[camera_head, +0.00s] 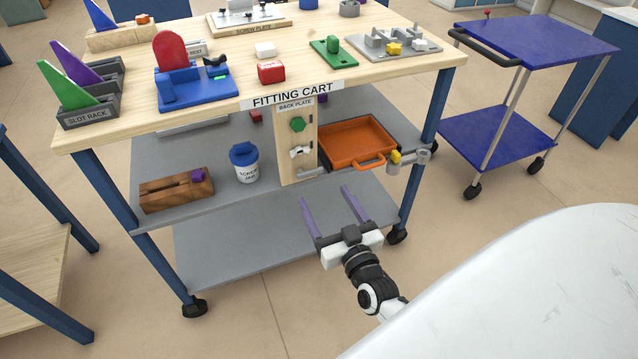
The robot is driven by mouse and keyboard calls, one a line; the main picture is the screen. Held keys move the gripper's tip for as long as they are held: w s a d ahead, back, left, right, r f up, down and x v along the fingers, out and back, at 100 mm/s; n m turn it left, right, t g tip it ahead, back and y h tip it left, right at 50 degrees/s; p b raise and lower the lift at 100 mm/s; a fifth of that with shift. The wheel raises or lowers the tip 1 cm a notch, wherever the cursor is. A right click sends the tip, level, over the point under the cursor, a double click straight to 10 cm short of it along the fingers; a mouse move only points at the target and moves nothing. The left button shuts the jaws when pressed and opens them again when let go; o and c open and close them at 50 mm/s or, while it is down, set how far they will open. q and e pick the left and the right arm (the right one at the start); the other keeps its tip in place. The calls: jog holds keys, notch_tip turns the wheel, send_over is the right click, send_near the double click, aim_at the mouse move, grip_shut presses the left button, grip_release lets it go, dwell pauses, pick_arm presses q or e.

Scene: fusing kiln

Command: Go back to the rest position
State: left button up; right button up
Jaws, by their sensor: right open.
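My right gripper (332,208) shows in the head view at the lower middle, in front of the cart's lower shelves. Its two purple fingers are spread apart with nothing between them. It appears clear of the cart. My left gripper is not in the view. The fitting cart (408,72) stands ahead, with a wooden top and grey shelves below.
An orange tray (357,140), a back plate post (297,168), a screw jar (244,163) and a wooden block (176,190) are on the middle shelf. A blue cart (540,40) stands at the right. A white surface (530,290) fills the lower right.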

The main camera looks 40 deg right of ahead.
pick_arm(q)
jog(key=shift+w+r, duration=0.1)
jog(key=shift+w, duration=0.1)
pick_arm(e)
jog(key=shift+v, duration=0.8)
pick_arm(q)
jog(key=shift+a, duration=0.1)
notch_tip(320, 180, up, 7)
jog(key=p, duration=1.1)
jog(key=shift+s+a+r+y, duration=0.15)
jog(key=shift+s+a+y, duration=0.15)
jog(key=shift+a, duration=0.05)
pick_arm(e)
jog(key=s+a+n+g+y, duration=0.5)
jog(key=s+a+g+y, duration=0.2)
jog(key=s+a, duration=0.9)
jog(key=shift+s+a+f+g, duration=0.2)
jog(key=shift+s+a+g, duration=0.15)
jog(key=shift+s+g, duration=0.5)
jog(key=shift+w, duration=0.1)
